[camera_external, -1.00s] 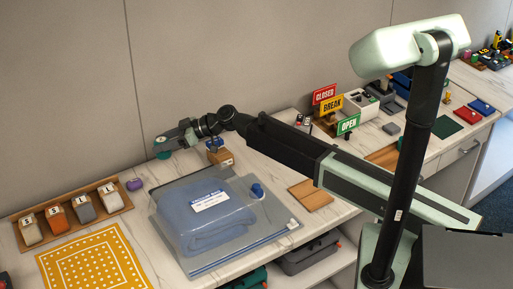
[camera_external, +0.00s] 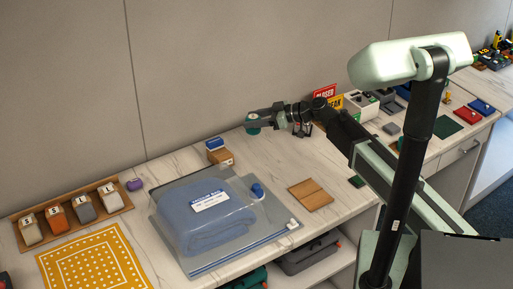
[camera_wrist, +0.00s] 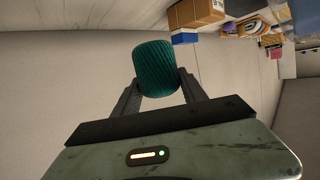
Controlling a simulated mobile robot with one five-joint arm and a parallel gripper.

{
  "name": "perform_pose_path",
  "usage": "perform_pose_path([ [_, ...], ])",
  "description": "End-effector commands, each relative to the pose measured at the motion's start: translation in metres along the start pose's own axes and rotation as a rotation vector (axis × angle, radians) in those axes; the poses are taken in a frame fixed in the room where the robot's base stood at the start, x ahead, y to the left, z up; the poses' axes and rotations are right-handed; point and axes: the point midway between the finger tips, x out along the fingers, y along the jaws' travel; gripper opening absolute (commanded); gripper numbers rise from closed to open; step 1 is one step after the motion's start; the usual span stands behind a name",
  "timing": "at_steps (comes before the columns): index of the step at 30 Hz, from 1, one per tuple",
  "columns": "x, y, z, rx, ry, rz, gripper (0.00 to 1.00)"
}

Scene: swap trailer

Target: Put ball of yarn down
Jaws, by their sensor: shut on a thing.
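The ball of yarn (camera_wrist: 157,66) is dark teal with fine ridges. In the wrist view it sits between the two fingers of my gripper (camera_wrist: 158,88), which is shut on it. In the external view the yarn (camera_external: 252,125) shows small at the left tip of my gripper (camera_external: 254,120), held out over the back of the counter (camera_external: 282,158), near the wall. It appears raised above the counter; the exact height is hard to tell.
A cardboard box (camera_external: 220,157) with a blue item (camera_external: 214,143) stands left of the yarn. A bagged blue cloth (camera_external: 210,228) lies in front. A wooden board (camera_external: 311,195) lies to the right. Signs (camera_external: 324,92) stand behind my arm. Bare counter lies between box and signs.

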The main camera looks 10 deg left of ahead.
Motion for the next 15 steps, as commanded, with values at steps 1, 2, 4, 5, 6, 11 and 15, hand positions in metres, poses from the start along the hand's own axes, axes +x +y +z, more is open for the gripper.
perform_pose_path([
  [1,-0.010,0.014,0.006,0.005,0.002,0.022,0.10],
  [2,-0.014,0.020,0.008,0.006,0.003,0.032,0.10],
  [4,-0.022,0.031,0.011,0.008,0.005,0.049,0.10],
  [5,-0.025,0.033,0.011,0.008,0.005,0.054,0.10],
  [6,-0.027,0.036,0.012,0.007,0.006,0.058,0.10],
  [11,-0.027,0.037,0.015,0.003,0.008,0.062,0.10],
  [15,-0.019,0.038,0.036,0.003,0.008,0.062,0.10],
])
